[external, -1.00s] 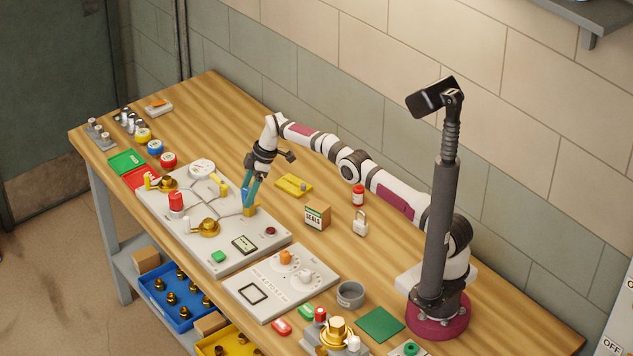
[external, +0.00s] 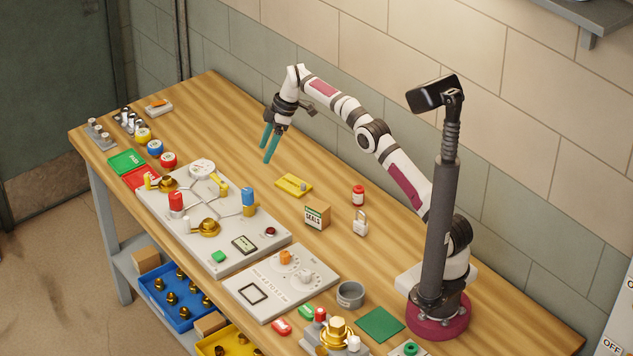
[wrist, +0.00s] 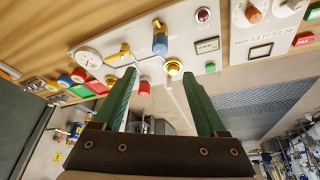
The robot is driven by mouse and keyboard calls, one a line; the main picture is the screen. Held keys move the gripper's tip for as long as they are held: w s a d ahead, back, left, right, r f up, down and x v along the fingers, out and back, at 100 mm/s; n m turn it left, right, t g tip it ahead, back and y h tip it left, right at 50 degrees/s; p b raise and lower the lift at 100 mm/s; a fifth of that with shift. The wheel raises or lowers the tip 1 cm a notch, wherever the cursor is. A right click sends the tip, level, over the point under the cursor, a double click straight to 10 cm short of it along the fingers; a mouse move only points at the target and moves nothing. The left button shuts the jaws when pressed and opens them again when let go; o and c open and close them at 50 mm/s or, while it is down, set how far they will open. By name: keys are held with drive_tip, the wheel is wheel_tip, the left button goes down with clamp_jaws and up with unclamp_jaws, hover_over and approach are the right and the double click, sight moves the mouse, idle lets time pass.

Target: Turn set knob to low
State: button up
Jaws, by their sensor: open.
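A small pale control panel (external: 252,292) near the front of the bench carries an orange knob (external: 285,257) and a white knob (external: 305,275). The lettering by them is too small to tell which is the set knob or where it points. In the wrist view the orange knob (wrist: 253,15) and part of the white knob (wrist: 291,4) show at the top right edge. My gripper (external: 267,159) is open and empty, raised above the bench behind the larger valve panel. Its green fingers (wrist: 157,76) are spread apart in the wrist view, away from both knobs.
The larger valve panel (external: 215,246) holds a blue-capped valve (external: 248,197), a red knob (external: 176,201), brass valves and a gauge (external: 201,168). A seals box (external: 317,217), a padlock (external: 360,224) and a grey cup (external: 350,294) stand on the bench. The bench behind the panels is mostly clear.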

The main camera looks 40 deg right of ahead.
sight(248, 191)
drive_tip(key=s+a+m+t+h, duration=0.25)
drive_tip(key=a+m, duration=0.25)
drive_tip(key=m, duration=0.6)
drive_tip(key=shift+h, duration=0.35)
drive_tip(key=x, duration=1.6)
drive_tip(key=shift+s+d+f, duration=0.15)
drive_tip(key=shift+s+d, duration=0.2)
drive_tip(key=shift+s, duration=0.05)
clamp_jaws()
